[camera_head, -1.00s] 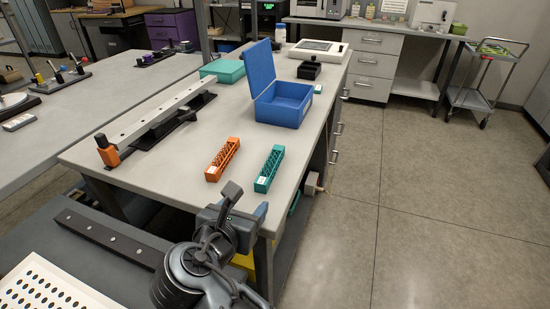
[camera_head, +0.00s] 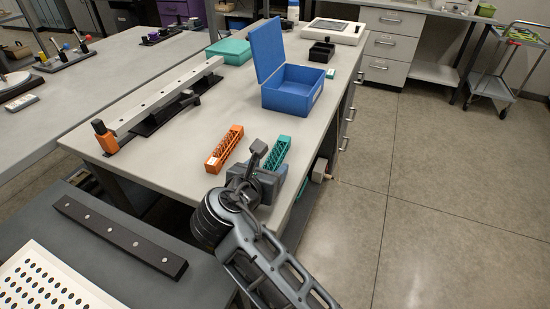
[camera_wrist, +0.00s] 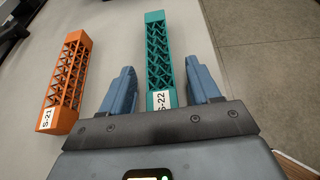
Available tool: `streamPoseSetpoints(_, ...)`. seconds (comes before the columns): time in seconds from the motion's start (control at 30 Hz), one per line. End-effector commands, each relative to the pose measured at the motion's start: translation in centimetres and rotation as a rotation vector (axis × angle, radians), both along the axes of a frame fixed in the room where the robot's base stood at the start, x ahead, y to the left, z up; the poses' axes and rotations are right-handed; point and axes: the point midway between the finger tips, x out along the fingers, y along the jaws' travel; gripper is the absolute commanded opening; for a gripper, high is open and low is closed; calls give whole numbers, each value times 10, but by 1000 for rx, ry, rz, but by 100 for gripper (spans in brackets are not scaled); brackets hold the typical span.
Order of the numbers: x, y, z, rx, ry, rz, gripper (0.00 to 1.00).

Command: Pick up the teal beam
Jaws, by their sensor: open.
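The teal beam (camera_head: 278,152) is a lattice bar lying on the grey bench near its front right edge. In the wrist view the teal beam (camera_wrist: 159,58) lies lengthwise ahead of my gripper, its labelled end "S-22" between the two fingers. My gripper (camera_wrist: 162,80) is open, with a blue finger on each side of the beam and a gap on both sides. In the head view my gripper (camera_head: 264,158) is over the beam's near end and hides it. I cannot tell its height above the bench.
An orange lattice beam (camera_head: 224,149) marked "S-21" in the wrist view lies just left of the teal beam. An open blue box (camera_head: 291,99) stands behind. A long rail (camera_head: 170,97) lies at left. The bench edge is close on the right.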

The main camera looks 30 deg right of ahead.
Motion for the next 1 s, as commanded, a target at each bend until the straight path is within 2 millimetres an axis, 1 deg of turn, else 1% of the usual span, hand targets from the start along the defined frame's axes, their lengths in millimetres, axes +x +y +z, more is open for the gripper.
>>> streamPoseSetpoints(0.1, 5, -6, -3, 1, 0, 0, 62)
streamPoseSetpoints(0.33, 5, -6, -4, 0, 0, 0, 62)
streamPoseSetpoints(0.9, 5, -6, -4, 0, 0, 0, 7)
streamPoseSetpoints(0.93, 5, -6, -4, 0, 0, 0, 5)
streamPoseSetpoints(1.0, 5, -6, -4, 0, 0, 0, 5)
